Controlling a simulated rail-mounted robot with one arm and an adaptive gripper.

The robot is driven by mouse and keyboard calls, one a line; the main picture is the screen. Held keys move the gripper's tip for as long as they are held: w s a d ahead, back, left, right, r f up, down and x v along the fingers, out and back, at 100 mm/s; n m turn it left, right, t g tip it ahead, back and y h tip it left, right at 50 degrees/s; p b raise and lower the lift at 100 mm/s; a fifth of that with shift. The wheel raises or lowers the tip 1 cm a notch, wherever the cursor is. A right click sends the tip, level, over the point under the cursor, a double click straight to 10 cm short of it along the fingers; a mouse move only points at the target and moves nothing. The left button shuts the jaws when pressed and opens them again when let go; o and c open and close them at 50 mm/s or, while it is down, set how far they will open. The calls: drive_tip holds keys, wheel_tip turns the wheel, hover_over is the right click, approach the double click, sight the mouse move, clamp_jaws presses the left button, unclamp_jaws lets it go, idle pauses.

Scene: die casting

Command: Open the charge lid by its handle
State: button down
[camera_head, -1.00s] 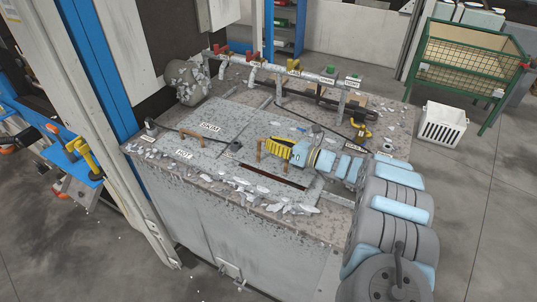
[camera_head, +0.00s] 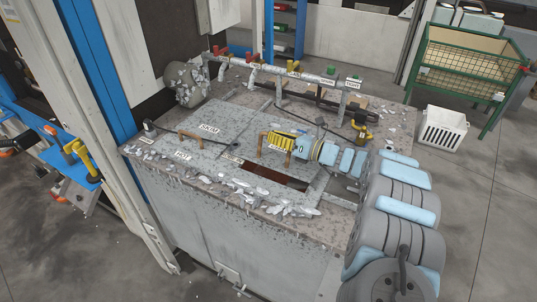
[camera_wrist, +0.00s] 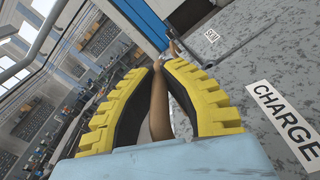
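The charge lid (camera_head: 240,148) is a grey, speckled plate on top of the furnace, with a "CHARGE" label (camera_wrist: 285,118) showing in the wrist view. A dark reddish opening (camera_head: 275,180) shows along its front edge, so the lid stands partly open. Its brown handle (camera_head: 260,147) rises near the lid's right end. My gripper (camera_head: 270,143) is at this handle, with its yellow fingers closed around it. In the wrist view the brown handle bar (camera_wrist: 158,105) passes between the two fingers (camera_wrist: 158,85). The fingers hide part of the handle.
Metal scraps (camera_head: 265,207) line the furnace's front edge. A pipe with valves (camera_head: 300,73) runs along the back. A white crate (camera_head: 442,128) stands on the floor at right.

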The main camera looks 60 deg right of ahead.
drive_tip(key=shift+d+r, duration=0.1)
drive_tip(key=shift+r, duration=0.2)
drive_tip(key=shift+d+r+m+b, duration=0.5)
drive_tip(key=shift+d+r+b, duration=0.1)
drive_tip(key=shift+r, duration=0.1)
drive_tip(key=shift+d+r+m+b, duration=0.5)
drive_tip(key=shift+d+r, duration=0.2)
drive_tip(key=shift+d, duration=0.05)
drive_tip(key=shift+d, duration=0.1)
drive_tip(key=shift+d+r+m+b, duration=0.5)
drive_tip(key=shift+d+r+b, duration=0.05)
drive_tip(key=shift+d+b, duration=0.2)
